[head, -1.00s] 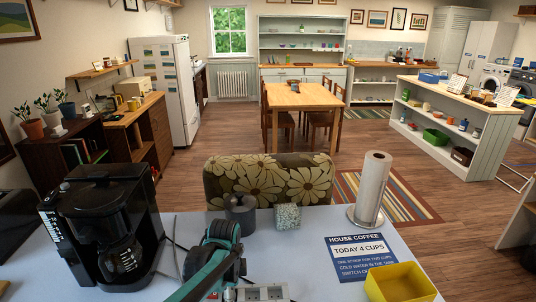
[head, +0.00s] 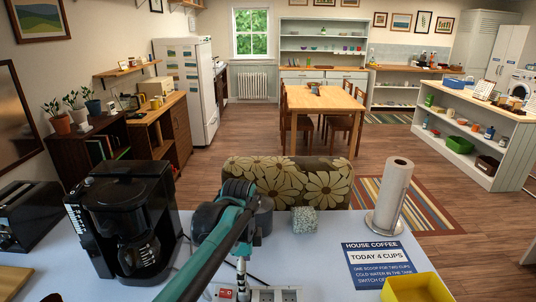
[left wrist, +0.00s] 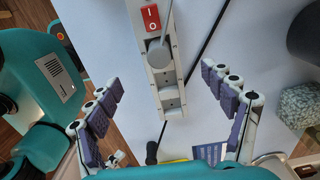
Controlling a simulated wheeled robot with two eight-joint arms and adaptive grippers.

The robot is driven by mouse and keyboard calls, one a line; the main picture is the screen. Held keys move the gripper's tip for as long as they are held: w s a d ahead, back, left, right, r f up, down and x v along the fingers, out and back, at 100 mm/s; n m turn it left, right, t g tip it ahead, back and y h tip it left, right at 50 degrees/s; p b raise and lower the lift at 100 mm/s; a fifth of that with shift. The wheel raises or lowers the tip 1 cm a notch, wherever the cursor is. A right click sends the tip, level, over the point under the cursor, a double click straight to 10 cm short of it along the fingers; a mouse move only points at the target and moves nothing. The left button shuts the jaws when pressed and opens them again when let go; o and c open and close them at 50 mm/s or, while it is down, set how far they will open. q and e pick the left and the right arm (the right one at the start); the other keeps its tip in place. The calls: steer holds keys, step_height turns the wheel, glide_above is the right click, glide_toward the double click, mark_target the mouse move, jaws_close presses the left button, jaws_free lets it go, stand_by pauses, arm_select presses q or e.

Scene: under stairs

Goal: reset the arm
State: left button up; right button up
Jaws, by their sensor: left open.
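My left arm (head: 218,245) reaches in from the bottom of the head view, over the table, with its bent joint in front of the grey cylinder. My left gripper (left wrist: 167,105) shows in the left wrist view with its two jointed, purple-padded fingers spread wide and nothing between them in its grasp. Beyond the fingers lies a pale power strip (left wrist: 172,95) with a red switch (left wrist: 150,18) and a grey plug with a cord. The strip also shows at the bottom of the head view (head: 277,294). My right gripper is in neither view.
A black coffee maker (head: 118,200) stands left of my arm, with a black toaster (head: 28,213) farther left. A speckled block (head: 305,221), paper towel roll (head: 394,190), blue sign (head: 380,265) and yellow bin (head: 415,290) are to the right. A flowered chair (head: 300,182) stands behind the table.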

arm_select(q)
steer(key=shift+s+a+r, duration=0.1)
steer(key=shift+s+r, duration=0.05)
steer(key=shift+r, duration=0.15)
steer(key=s+a+f+n+t, duration=0.2)
steer(key=s+a+n+t, duration=0.1)
steer(key=s+a+n, duration=0.2)
steer(key=s+a+f+n+t, duration=0.3)
steer(key=s+a+n, duration=0.3)
steer(key=s+n, duration=0.4)
steer(key=n+t, duration=0.1)
steer(key=n, duration=0.2)
steer(key=shift+s+a, duration=0.15)
steer(key=shift+a, duration=0.05)
